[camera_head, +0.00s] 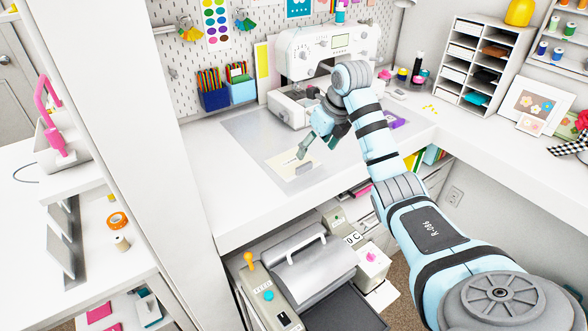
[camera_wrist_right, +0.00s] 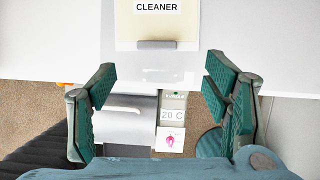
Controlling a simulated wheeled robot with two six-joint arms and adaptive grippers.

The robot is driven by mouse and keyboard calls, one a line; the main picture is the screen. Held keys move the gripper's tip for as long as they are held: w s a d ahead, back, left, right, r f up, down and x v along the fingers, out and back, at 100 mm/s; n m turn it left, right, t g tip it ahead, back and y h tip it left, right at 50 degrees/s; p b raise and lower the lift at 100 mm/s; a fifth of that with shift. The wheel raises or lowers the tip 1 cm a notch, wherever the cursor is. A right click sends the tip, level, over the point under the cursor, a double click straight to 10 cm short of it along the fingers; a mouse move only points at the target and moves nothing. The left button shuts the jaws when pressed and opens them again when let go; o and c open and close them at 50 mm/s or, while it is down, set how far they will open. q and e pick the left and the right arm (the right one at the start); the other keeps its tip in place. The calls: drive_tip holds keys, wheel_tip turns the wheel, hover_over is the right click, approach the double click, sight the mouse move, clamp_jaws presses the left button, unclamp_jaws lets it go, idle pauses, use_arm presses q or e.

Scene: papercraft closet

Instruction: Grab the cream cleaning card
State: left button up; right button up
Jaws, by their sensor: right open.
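The cream cleaning card (camera_head: 280,163) lies on the translucent mat on the white worktop. In the right wrist view the card (camera_wrist_right: 156,27) shows the word CLEANER, with a grey tab (camera_wrist_right: 156,44) at its near edge. The tab also shows in the head view (camera_head: 304,169). My right gripper (camera_head: 317,142) is open and empty, above the mat and close to the card. In the wrist view the fingers of my right gripper (camera_wrist_right: 158,88) are spread wide, with the card beyond them and nothing between them. Part of the card lies outside the wrist view. My left gripper is not in view.
A white sewing machine (camera_head: 305,52) stands behind the card. Blue pencil bins (camera_head: 214,98) stand at the back left. A grey machine with a white handle (camera_head: 310,262) sits below the worktop's front edge. The mat (camera_head: 245,128) left of the card is clear.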

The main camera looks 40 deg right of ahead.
sight(304, 165)
drive_tip(key=x, duration=0.8)
drive_tip(key=shift+w+a, duration=0.25)
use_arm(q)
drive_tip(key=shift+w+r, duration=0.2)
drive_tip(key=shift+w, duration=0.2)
use_arm(e)
drive_tip(key=shift+s, duration=0.1)
drive_tip(key=shift+c, duration=1.3)
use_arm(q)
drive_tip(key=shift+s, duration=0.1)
use_arm(e)
drive_tip(key=c, duration=0.9)
